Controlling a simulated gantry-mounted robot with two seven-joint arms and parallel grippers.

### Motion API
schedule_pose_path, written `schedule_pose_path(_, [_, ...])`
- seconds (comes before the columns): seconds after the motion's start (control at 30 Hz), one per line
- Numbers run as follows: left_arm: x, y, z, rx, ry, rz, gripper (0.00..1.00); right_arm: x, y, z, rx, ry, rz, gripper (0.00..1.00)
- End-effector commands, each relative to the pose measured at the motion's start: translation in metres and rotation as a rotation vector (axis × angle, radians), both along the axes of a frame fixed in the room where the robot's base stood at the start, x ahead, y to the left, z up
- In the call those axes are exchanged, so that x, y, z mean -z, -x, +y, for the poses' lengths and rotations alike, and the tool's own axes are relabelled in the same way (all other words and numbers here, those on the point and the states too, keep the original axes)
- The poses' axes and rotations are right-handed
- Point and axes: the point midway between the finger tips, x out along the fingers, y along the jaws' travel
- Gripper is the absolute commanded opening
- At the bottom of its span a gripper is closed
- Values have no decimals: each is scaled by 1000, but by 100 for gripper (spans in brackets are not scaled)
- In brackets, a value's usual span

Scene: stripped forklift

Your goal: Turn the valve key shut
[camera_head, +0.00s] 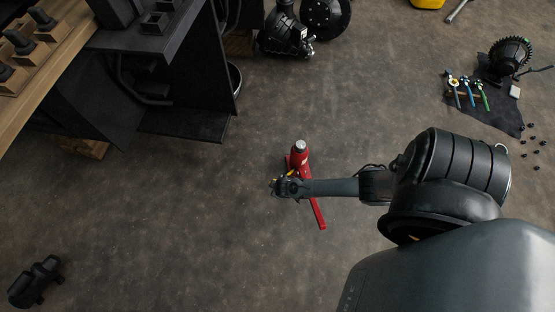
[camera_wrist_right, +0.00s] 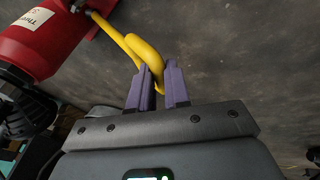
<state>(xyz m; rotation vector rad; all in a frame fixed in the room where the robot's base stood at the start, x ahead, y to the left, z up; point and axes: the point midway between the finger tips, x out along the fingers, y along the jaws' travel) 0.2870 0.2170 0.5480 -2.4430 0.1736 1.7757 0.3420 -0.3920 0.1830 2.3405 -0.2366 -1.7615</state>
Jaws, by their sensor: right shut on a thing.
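A red bottle-shaped body (camera_head: 299,157) with a silver top stands on the floor near the middle of the head view. It shows large at the upper left of the right wrist view (camera_wrist_right: 38,45), with a white label. The valve key is a yellow bent rod loop (camera_wrist_right: 143,48) reaching out from beside the red body. My right gripper (camera_wrist_right: 159,88) is shut on the loop's end, with one purple finger on each side. In the head view my right gripper (camera_head: 289,188) hides most of the key. My left gripper is not in view.
A red bar (camera_head: 317,213) lies low beside the red body. A dark forklift frame (camera_head: 185,122) stands at upper left. Tools on a dark mat (camera_head: 505,112) lie at right. A black part (camera_head: 36,282) lies at lower left. The floor between is clear.

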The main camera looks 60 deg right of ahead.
Motion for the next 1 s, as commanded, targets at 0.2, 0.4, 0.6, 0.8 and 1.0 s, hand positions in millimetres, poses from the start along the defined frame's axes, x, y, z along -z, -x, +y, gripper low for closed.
schedule_pose_path(0.2, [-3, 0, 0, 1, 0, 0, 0, 1, 2, 1, 69, 9, -78, 0])
schedule_pose_path(0.4, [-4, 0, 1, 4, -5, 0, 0, 2, 2, 2, 97, 12, -114, 0])
schedule_pose_path(0.6, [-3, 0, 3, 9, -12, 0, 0, 2, 1, 1, 104, 14, -122, 0])
schedule_pose_path(0.8, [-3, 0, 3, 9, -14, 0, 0, 2, 1, 1, 104, 13, -122, 0])
schedule_pose_path(1.0, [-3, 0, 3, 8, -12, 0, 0, 2, 1, 1, 103, 13, -120, 42])
